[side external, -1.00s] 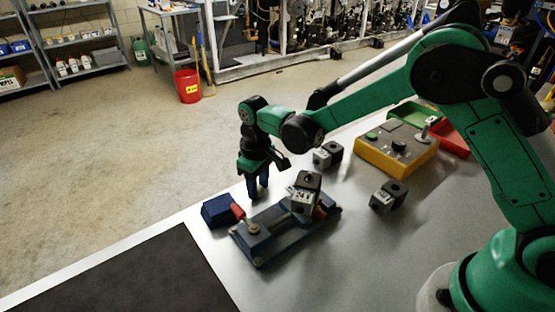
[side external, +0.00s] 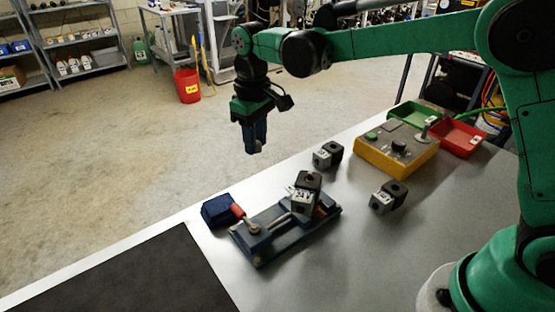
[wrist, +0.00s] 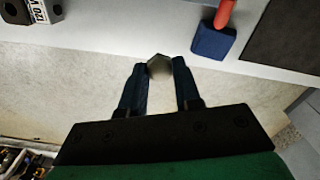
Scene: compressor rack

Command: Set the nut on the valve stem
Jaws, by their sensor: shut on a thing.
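My gripper (side external: 255,148) is raised in the air beyond the table's far edge in the side view, with its fingers pointing down. In the wrist view its fingers (wrist: 160,80) are shut on a grey hexagonal nut (wrist: 160,67) at their tips. A grey and black valve unit (side external: 305,195) sits tilted in the blue clamp fixture (side external: 275,242), to the right of and below my gripper in the side view. I cannot make out the valve stem clearly. Part of a block marked 120 V (wrist: 40,10) shows in the wrist view's top left corner.
A dark blue block (side external: 218,208) and a red handle (side external: 237,210) are at the fixture's left end. Two loose grey-black blocks (side external: 327,155) (side external: 388,197) stand on the table. A yellow control box (side external: 397,152), a green tray (side external: 412,114) and a red tray (side external: 457,137) stand farther back.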

